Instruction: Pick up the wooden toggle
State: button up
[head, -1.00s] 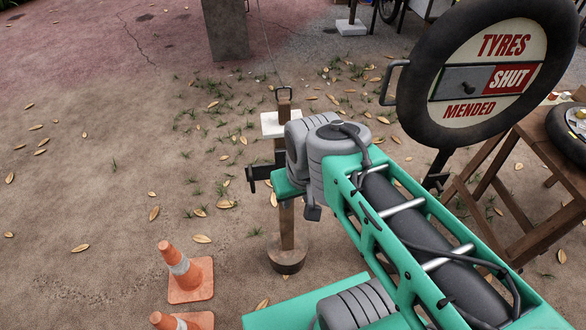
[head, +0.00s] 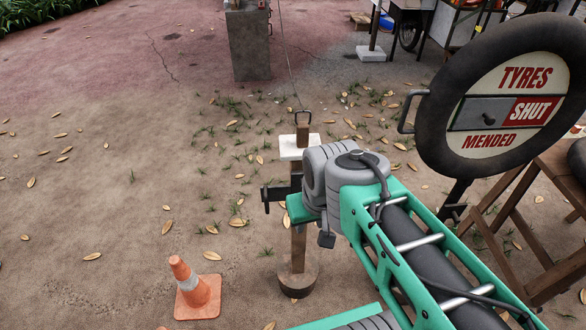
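A brown wooden block, which looks like the toggle (head: 303,131), stands upright on a small white plate (head: 289,151) on top of a wooden post (head: 298,248). A dark metal loop sits at its top, and a thin line runs up from there. My gripper (head: 267,198), black, is at the end of my green and grey arm, below and left of the block in the picture and apart from it. Its fingers are small and seen edge-on, so their opening is unclear. Nothing shows held in it. My arm covers part of the post.
A round tyre sign (head: 500,95) with a side handle (head: 409,112) stands close to my arm on the right, beside a wooden trestle (head: 500,200). An orange cone (head: 195,288) stands at lower left. A concrete pillar (head: 248,45) is behind. The left ground is open.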

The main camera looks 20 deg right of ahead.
aim_at(303, 127)
jog(key=u, duration=2.9)
jog(key=k, duration=0.5)
jog(key=z, duration=0.55)
